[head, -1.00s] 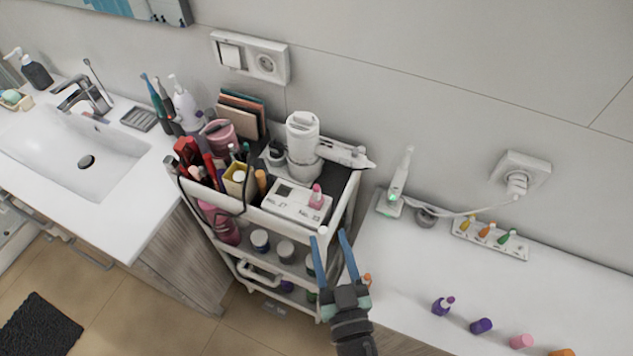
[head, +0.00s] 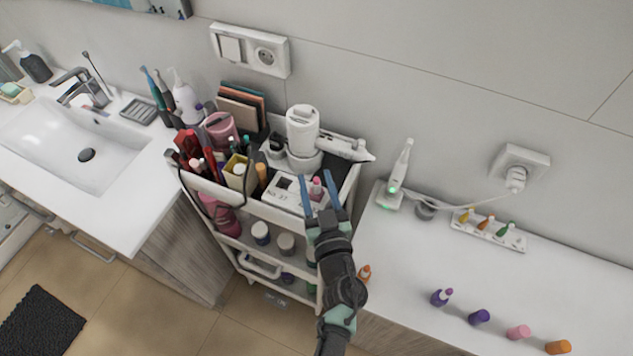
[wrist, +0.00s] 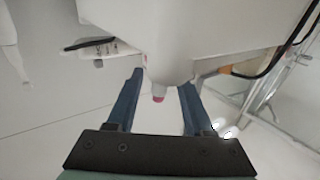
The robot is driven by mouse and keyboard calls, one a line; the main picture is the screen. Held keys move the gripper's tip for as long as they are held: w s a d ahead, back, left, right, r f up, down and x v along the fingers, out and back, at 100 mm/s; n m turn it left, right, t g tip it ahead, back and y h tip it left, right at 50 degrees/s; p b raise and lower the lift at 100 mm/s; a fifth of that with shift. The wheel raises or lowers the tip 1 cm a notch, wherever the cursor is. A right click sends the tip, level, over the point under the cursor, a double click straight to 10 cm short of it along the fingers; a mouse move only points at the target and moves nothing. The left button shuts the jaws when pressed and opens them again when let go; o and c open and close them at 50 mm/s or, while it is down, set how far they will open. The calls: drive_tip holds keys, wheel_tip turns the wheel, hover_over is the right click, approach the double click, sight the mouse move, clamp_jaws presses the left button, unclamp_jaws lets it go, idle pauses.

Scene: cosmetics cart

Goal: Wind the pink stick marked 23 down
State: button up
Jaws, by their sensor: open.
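The pink stick (head: 316,188) stands upright at the right end of a white block (head: 281,189) on the cart's top tray. The label in front of it is hidden behind my gripper, so I cannot read its number. My gripper (head: 320,178) is open and empty, its two blue fingers reaching to either side of the stick in the head view. In the wrist view a small pink tip (wrist: 158,98) shows between the fingers (wrist: 160,84), below a large white shape. I cannot tell whether either finger touches the stick.
A white device (head: 303,130) stands behind the block, and a yellow box (head: 239,173) is to its left. The white counter (head: 400,275) on the right holds a charging toothbrush (head: 400,172), a strip of coloured sticks (head: 488,230) and loose caps (head: 479,317).

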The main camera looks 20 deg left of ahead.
drive_tip(key=shift+c, duration=0.4)
clamp_jaws()
